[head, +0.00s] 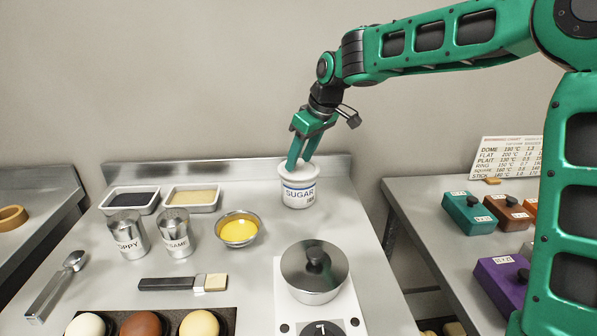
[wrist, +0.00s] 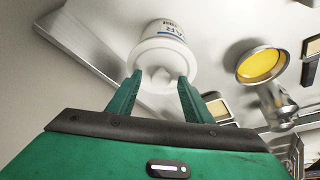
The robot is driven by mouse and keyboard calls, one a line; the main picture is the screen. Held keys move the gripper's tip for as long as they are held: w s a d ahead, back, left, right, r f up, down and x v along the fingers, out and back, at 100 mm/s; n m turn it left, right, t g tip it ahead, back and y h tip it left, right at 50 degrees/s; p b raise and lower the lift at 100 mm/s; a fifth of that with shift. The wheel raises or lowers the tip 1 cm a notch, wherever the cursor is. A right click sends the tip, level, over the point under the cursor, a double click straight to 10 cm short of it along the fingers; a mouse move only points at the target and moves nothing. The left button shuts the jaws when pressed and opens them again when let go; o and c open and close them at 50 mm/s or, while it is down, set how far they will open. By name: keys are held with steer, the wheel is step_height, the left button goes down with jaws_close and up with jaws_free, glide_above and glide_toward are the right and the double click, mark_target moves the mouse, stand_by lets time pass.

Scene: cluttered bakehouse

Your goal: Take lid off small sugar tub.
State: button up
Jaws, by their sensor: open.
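The small sugar tub (head: 300,196) is white with a blue band and the word SUGAR, and stands upright at the back right of the steel table. Its white lid (head: 284,172) is on top; in the wrist view the lid (wrist: 150,60) shows a raised knob (wrist: 160,77) at its middle. My gripper (head: 299,166) reaches down onto the lid from above. In the wrist view the green fingers of my gripper (wrist: 158,80) are apart, one on each side of the knob. I cannot tell whether they touch it.
A bowl of yellow liquid (head: 238,229) stands left of the tub, with two metal cups (head: 128,236) beyond it. Two trays (head: 192,198) sit at the back left. A brush (head: 183,283) lies nearer.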

mark_target(301, 161)
steer(key=c, duration=1.1)
steer(key=shift+r, duration=0.15)
steer(key=shift+r, duration=0.65)
step_height(301, 161, up, 3)
steer(key=shift+f, duration=0.2)
steer(key=shift+s+a+r, duration=0.7)
steer(key=shift+a+r, duration=0.95)
steer(key=shift+a, duration=0.15)
steer(key=shift+s+a+r, duration=0.65)
steer(key=shift+a+r, duration=1)
steer(key=shift+a, duration=0.2)
steer(key=shift+s+a+r, duration=0.7)
steer(key=shift+a+r, duration=0.95)
steer(key=shift+a, duration=0.15)
